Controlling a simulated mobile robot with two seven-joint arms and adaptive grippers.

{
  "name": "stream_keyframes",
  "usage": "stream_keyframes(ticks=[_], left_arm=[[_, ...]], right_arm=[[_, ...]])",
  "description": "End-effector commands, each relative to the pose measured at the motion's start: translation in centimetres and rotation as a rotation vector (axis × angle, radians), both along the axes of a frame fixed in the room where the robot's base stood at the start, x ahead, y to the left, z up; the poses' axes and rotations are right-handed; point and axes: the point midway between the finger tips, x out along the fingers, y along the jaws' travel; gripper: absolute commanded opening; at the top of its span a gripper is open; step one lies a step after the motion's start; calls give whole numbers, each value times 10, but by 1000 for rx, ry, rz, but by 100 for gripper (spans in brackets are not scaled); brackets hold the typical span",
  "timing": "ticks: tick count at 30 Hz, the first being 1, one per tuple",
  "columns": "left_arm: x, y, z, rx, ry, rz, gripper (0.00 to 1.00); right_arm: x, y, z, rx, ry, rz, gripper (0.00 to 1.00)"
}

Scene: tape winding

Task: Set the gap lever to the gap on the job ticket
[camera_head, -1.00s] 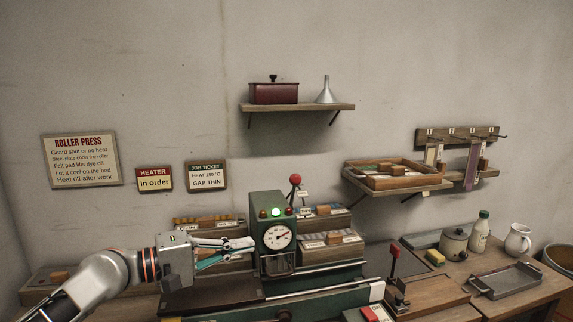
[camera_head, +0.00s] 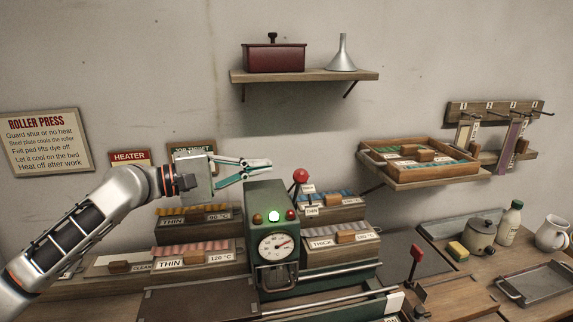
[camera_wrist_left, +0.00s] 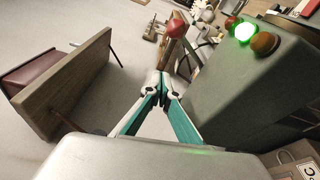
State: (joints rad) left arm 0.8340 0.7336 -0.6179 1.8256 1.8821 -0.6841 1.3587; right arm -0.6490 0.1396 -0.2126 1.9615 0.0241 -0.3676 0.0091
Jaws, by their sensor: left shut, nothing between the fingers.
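The gap lever (camera_head: 300,176) has a red ball knob on a thin rod and rises behind the top right of the green press (camera_head: 265,205). Its knob also shows in the left wrist view (camera_wrist_left: 175,28), beyond the fingertips. Small labels stand beside the rod; one seems to read THIN (camera_head: 312,211). My left gripper (camera_head: 270,163) is shut and empty, above the press top and left of the knob, apart from it in the picture. The job ticket (camera_head: 180,152) is mostly hidden behind my gripper; a second ago it read heat 150 °C, gap thin. My right gripper is out of view.
A shelf (camera_head: 300,76) with a red box and funnel hangs above. Labelled wooden racks (camera_head: 340,228) flank the press. A second red-knobbed lever (camera_head: 417,251) stands at right, near a metal tray (camera_head: 520,285). The green lamp (camera_head: 274,216) is lit.

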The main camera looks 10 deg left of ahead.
Motion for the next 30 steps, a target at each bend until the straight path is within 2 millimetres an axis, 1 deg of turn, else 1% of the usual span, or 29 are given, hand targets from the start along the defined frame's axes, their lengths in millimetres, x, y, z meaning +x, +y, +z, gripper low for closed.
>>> stream_keyframes(ticks=[1,3,10,11,12,15,19,24,30], left_arm=[[4,-10,2,-3,0,-4,0],[11,-21,2,-3,0,-3,0],[30,-54,0,-1,-1,-3,0],[30,-55,0,0,-1,-1,0],[22,-55,0,3,-1,-1,0],[10,-56,2,2,-2,0,0],[-1,-59,3,1,1,0,0],[-8,-60,4,1,1,1,0],[-8,-60,3,1,1,1,0]], right_arm=[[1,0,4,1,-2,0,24],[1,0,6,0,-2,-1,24],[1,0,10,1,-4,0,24],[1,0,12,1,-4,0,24],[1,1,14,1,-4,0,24],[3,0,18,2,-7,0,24],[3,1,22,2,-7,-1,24],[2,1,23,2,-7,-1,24],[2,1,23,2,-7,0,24]])
